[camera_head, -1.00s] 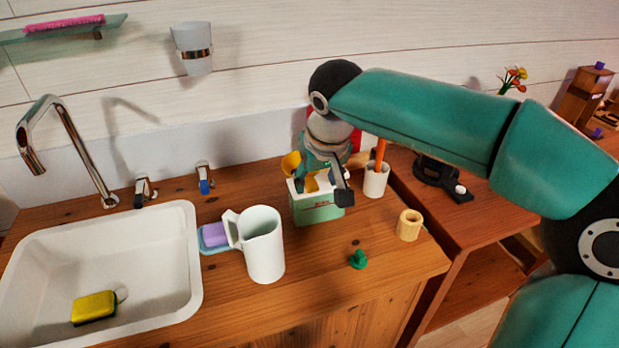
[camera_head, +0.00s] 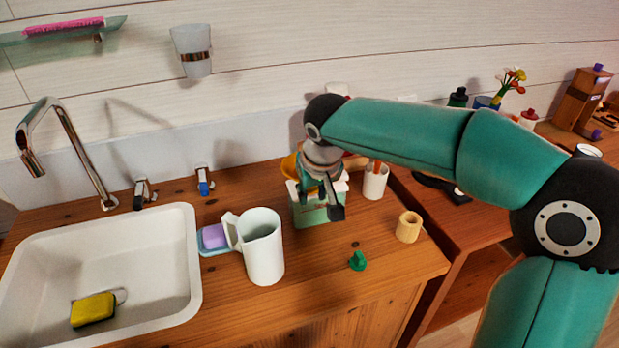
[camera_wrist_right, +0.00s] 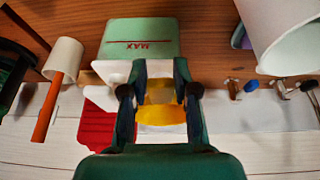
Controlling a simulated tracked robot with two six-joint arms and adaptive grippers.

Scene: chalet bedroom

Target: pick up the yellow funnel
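The yellow funnel (camera_head: 290,165) shows partly in the head view, behind my right gripper and above the back left of a green and white box (camera_head: 312,212). In the right wrist view the funnel (camera_wrist_right: 160,112) lies between the two fingers, partly covered by them. My right gripper (camera_head: 331,207) points down over the box. In the right wrist view my right gripper (camera_wrist_right: 160,70) has its fingers apart, with no clear grip on the funnel. Whether either finger touches it I cannot tell. My left gripper is out of view.
A white pitcher (camera_head: 262,245) stands left of the box, and a white cup (camera_head: 375,182) with an orange handle in it stands to the right. The sink (camera_head: 150,290) is at left.

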